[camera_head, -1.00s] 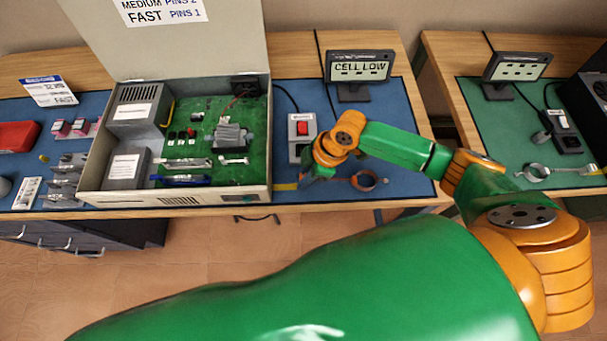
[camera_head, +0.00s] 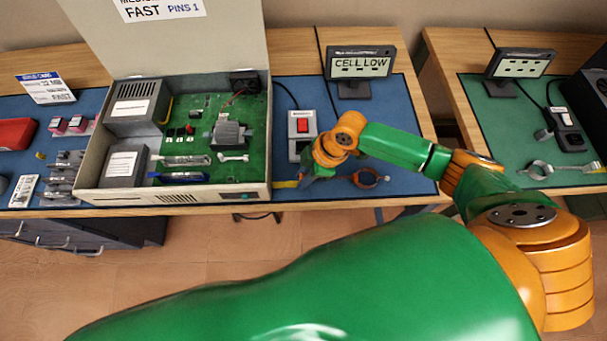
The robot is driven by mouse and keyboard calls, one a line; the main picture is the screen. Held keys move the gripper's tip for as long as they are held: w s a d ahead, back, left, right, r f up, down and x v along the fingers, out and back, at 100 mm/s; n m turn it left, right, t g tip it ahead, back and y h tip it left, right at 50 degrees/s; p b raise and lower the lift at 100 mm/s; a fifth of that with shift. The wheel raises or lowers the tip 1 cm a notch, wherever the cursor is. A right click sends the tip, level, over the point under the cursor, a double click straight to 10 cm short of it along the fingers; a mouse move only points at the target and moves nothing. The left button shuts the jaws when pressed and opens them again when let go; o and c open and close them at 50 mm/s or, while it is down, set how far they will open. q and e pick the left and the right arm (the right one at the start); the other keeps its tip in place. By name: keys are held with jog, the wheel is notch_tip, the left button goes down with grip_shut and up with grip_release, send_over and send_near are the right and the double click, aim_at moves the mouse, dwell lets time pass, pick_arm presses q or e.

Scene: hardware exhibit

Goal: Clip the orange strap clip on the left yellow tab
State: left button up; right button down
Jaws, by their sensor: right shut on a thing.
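My right gripper (camera_head: 305,181) is low over the mat's front edge, shut on the strap's clip end, which the fingers and wrist mostly hide. A yellow tab (camera_head: 286,184) lies on the front of the mat, just left of the fingers. The fingertips are close to it; I cannot tell whether the clip touches it. My left gripper is not in view.
An open beige case (camera_head: 250,193) with a green circuit board stands left of the gripper. Behind are a red-switch box (camera_head: 301,127) and a "CELL LOW" display (camera_head: 361,65). A second table at right has a green mat (camera_head: 485,115) and a grey strap (camera_head: 541,170).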

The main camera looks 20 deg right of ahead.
aim_at(303, 177)
jog(key=shift+f, duration=0.2)
jog(key=c, duration=0.7)
grip_release()
jog(key=shift+o, duration=0.2)
jog(key=o, duration=0.3)
jog(key=shift+r+p, duration=0.7)
notch_tip(303, 177, up, 6)
jog(key=p, duration=0.6)
